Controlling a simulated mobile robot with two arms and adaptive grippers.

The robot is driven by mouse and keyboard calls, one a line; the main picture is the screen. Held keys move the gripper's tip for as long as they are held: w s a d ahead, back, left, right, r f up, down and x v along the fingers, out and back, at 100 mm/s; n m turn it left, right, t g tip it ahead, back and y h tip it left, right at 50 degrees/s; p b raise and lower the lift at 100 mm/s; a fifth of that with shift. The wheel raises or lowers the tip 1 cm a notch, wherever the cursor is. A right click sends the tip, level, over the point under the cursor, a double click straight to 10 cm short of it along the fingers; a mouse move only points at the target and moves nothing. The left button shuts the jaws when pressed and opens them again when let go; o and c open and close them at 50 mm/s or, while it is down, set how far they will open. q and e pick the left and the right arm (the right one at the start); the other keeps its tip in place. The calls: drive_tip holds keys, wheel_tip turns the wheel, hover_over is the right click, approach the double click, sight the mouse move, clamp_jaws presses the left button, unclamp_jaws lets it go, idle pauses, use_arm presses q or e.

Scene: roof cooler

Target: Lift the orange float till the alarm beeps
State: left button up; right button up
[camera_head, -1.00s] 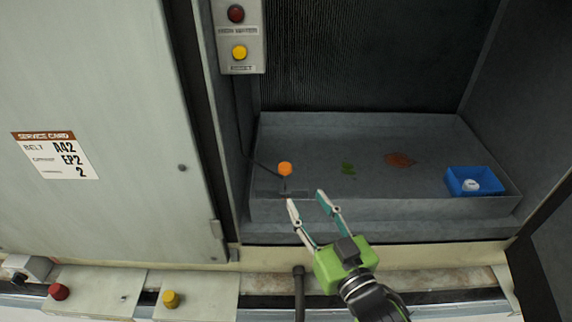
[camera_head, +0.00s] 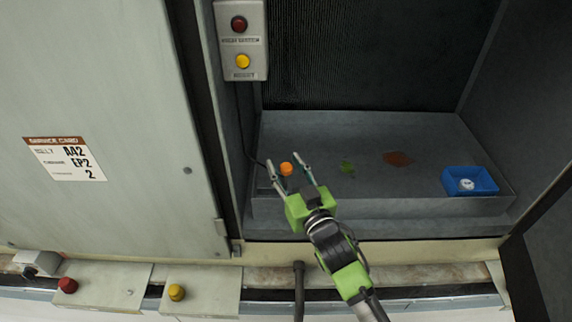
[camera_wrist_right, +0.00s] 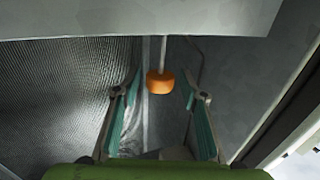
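The orange float (camera_head: 286,169) is a small orange piece near the left front of the grey drain pan (camera_head: 330,208). In the right wrist view the float (camera_wrist_right: 160,83) hangs on a thin pale stem between my fingertips, with a gap on each side. My right gripper (camera_head: 286,164) is open around the float and does not appear to touch it; its fingers also show in the right wrist view (camera_wrist_right: 160,95). The alarm box (camera_head: 241,40) on the left wall has a dark red lamp (camera_head: 239,24) and a yellow button (camera_head: 243,61). My left gripper is not in view.
A blue tray (camera_head: 484,184) with a white round item (camera_head: 466,184) sits at the pan's right. A green patch (camera_head: 347,167) and a rusty patch (camera_head: 398,159) mark the pan floor. The cabinet door panel (camera_head: 110,100) stands left. A pipe (camera_head: 299,290) rises in front.

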clamp_jaws()
drive_tip(key=shift+r+p, duration=1.15)
drive_tip(key=shift+r, duration=0.15)
drive_tip(key=shift+f, duration=0.1)
unclamp_jaws()
drive_tip(key=shift+s, duration=0.1)
drive_tip(key=v, duration=1.2)
drive_tip(key=shift+d+f, duration=0.1)
